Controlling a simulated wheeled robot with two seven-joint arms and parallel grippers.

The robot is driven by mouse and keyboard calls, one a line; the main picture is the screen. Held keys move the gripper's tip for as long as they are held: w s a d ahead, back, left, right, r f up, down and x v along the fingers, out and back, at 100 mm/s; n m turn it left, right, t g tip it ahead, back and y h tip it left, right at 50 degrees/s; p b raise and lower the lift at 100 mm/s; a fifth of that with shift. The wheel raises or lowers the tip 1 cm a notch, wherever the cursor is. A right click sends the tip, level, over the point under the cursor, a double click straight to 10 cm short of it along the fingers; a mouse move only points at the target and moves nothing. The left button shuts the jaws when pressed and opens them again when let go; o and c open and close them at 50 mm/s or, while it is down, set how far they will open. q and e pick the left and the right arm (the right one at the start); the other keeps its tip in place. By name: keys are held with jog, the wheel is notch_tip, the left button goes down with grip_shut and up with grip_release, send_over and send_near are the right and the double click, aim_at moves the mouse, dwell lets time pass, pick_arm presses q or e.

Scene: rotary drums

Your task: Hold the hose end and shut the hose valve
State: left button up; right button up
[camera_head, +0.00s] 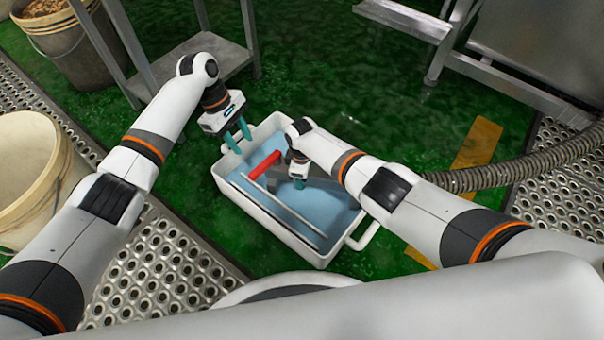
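My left gripper (238,137) is open, its two teal fingers apart with nothing seen between them, at the far left rim of a white tub (328,258). A red bar or handle (263,165) lies in the tub, between the two grippers, close to the right one. A grey ribbed hose (530,168) runs in from the right and passes behind my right arm. I cannot make out its end or a valve.
Thin metal rods (282,212) lie in the blue-bottomed tub. Cream buckets stand at the left (30,170) and far left (62,38). A metal stand (205,58) is behind my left gripper. Steel framing (405,18) is at the far right. Wet green floor (350,75) lies open beyond the tub.

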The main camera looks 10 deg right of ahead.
grip_shut()
pick_arm(q)
jog(key=shift+o, duration=0.5)
pick_arm(e)
jog(key=shift+f, duration=0.1)
